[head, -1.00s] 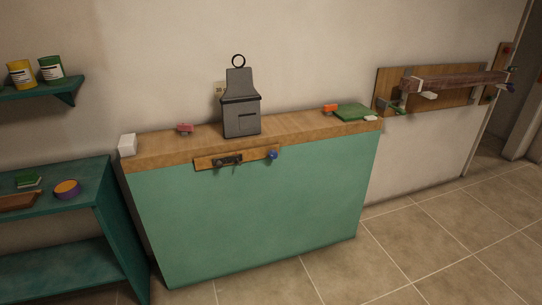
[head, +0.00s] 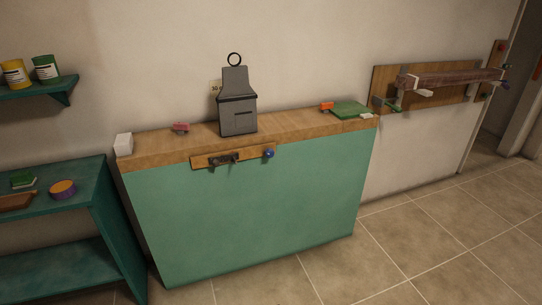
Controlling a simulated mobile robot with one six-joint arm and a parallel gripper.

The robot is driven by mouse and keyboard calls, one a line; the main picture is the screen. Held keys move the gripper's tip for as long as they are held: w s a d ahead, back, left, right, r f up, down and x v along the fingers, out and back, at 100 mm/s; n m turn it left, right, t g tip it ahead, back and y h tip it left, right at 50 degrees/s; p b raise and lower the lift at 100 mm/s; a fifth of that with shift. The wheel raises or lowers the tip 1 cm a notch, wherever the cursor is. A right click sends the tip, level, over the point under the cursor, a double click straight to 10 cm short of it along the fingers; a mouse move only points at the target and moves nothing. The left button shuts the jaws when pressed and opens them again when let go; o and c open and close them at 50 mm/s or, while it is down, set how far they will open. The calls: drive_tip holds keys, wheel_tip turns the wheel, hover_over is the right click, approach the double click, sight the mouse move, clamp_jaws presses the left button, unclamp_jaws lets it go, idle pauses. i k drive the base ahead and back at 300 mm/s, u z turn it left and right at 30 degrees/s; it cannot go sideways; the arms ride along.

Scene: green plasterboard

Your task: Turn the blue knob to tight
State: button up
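The blue knob (head: 269,154) is small and round. It sits at the right end of a wooden strip (head: 202,161) on the front edge of the green-fronted counter, in the middle of the head view. A dark metal latch-like fitting (head: 224,160) is on the same strip, left of the knob. The knob is too small here to read its turn position or any marking. My gripper does not show in the head view.
On the wooden counter top (head: 290,123) stand a grey metal box with a ring (head: 238,115), a white block (head: 123,144), a red item (head: 180,128) and a green slab (head: 350,109). A teal shelf unit (head: 80,182) is at left. Tiled floor (head: 430,225) is clear at right.

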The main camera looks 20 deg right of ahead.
sight(269, 152)
drive_tip(key=u, duration=0.5)
drive_tip(key=k, duration=0.7)
drive_tip(key=u, duration=0.65)
drive_tip(key=i, duration=1)
drive_tip(key=u, duration=0.05)
